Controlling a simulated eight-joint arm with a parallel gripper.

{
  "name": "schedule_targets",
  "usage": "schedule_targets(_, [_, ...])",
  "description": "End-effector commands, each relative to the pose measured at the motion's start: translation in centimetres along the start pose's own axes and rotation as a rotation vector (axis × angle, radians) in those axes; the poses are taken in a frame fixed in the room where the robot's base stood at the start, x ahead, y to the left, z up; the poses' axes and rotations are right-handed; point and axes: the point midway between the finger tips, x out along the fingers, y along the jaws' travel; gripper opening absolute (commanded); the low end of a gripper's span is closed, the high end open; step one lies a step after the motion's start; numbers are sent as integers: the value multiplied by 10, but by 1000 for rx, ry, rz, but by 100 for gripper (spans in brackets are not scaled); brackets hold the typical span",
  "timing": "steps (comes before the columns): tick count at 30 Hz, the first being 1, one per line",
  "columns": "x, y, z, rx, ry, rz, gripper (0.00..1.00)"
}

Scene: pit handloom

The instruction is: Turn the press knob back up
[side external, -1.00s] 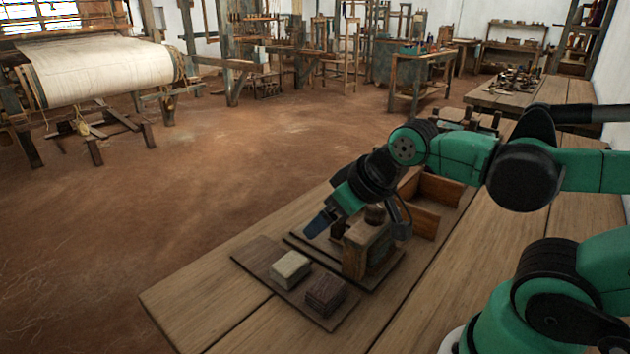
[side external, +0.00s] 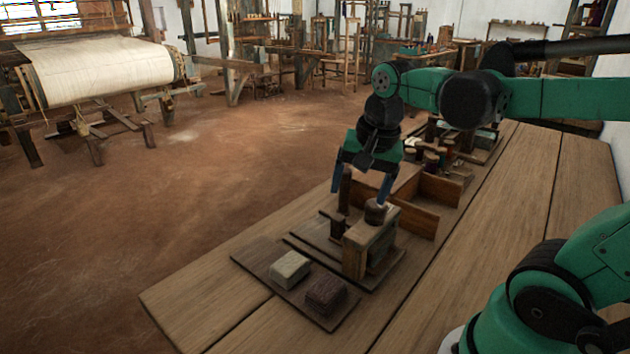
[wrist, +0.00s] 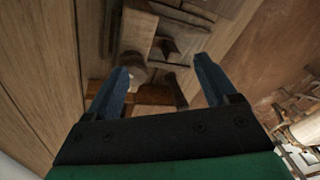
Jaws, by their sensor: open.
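The wooden press (side external: 370,245) stands on a dark base board on the bench, with a round dark knob (side external: 376,211) on its top. My gripper (side external: 362,197) is open and empty, pointing down above the press. In the side view its right fingertip overlaps the knob's edge; I cannot tell if they touch. A dark upright post (side external: 345,190) shows near the left finger. In the wrist view, a round knob-like top (wrist: 134,60) lies close to the left fingertip of my gripper (wrist: 165,66). It is partly hidden by that finger.
A board (side external: 258,255) in front of the press carries a pale block (side external: 289,268) and a dark brown block (side external: 326,294). Wooden dividers (side external: 412,215) stand behind the press, with several small spools beyond. The bench (side external: 480,215) is clear on the right.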

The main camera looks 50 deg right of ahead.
Motion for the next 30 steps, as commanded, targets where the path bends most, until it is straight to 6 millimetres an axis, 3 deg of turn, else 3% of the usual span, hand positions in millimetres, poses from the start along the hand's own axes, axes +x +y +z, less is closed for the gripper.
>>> schedule_targets(3, [-6,13,-20,363,-59,113,79])
schedule_targets(9, [-11,25,-34,684,-95,225,79])
schedule_targets(24, [35,34,-26,709,-96,232,79])
schedule_targets(30, [42,36,-24,708,-96,232,79])
